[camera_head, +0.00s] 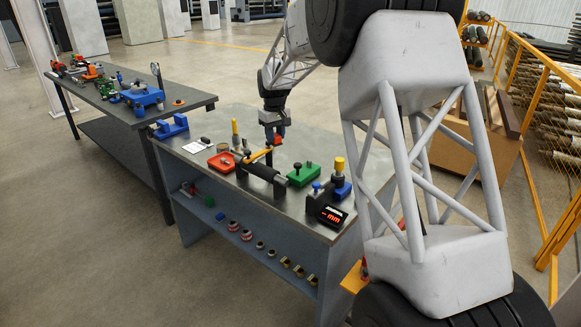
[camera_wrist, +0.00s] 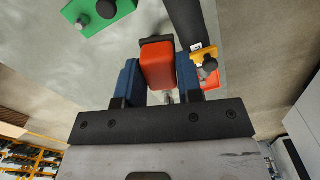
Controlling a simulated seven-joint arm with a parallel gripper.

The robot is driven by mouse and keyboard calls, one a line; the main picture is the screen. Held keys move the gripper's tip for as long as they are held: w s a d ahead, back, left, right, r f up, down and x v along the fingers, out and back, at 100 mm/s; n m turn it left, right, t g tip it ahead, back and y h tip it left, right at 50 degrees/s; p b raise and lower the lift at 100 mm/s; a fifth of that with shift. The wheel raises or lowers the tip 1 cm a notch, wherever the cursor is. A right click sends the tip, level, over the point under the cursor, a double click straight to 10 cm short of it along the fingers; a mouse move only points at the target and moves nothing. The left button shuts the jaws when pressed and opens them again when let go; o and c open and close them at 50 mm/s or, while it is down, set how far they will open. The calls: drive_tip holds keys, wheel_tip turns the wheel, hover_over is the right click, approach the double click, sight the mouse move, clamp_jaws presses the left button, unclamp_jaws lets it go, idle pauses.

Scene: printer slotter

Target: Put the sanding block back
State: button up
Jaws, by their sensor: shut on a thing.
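My gripper (camera_head: 272,133) hangs over the middle of the near workbench. In the wrist view, the blue fingers of my gripper (camera_wrist: 158,72) are shut on a red-orange block (camera_wrist: 158,60), which I take to be the sanding block. The block sits between both fingers and sticks out past their tips. In the head view a small red part of the block (camera_head: 278,140) shows beside the fingers. It looks raised above the bench top, though the exact gap is hard to tell. The block's far end and underside are hidden.
On the near workbench (camera_head: 205,130) stand a red tray (camera_head: 222,163), a black cylinder (camera_head: 262,172) with a yellow part, a green block (camera_head: 303,174) with knobs, a digital readout (camera_head: 327,213) and a blue holder (camera_head: 170,127). A shelf below holds small parts.

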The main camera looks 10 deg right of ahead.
drive_tip(key=s+d+m, duration=0.2)
drive_tip(key=d+m, duration=0.2)
drive_tip(key=d, duration=0.8)
drive_tip(key=w+a+f+n, duration=0.2)
drive_tip(key=w+f+n, duration=0.1)
drive_tip(key=w, duration=0.5)
drive_tip(key=w+a+f+n, duration=0.2)
drive_tip(key=w+f+n, duration=0.2)
drive_tip(key=w, duration=0.3)
drive_tip(key=shift+w+a+f, duration=0.25)
drive_tip(key=shift+w+f, duration=0.15)
drive_tip(key=shift+f, duration=0.15)
drive_tip(key=shift+f, duration=3.15)
drive_tip(key=shift+f, duration=1.85)
drive_tip(key=shift+f, duration=0.15)
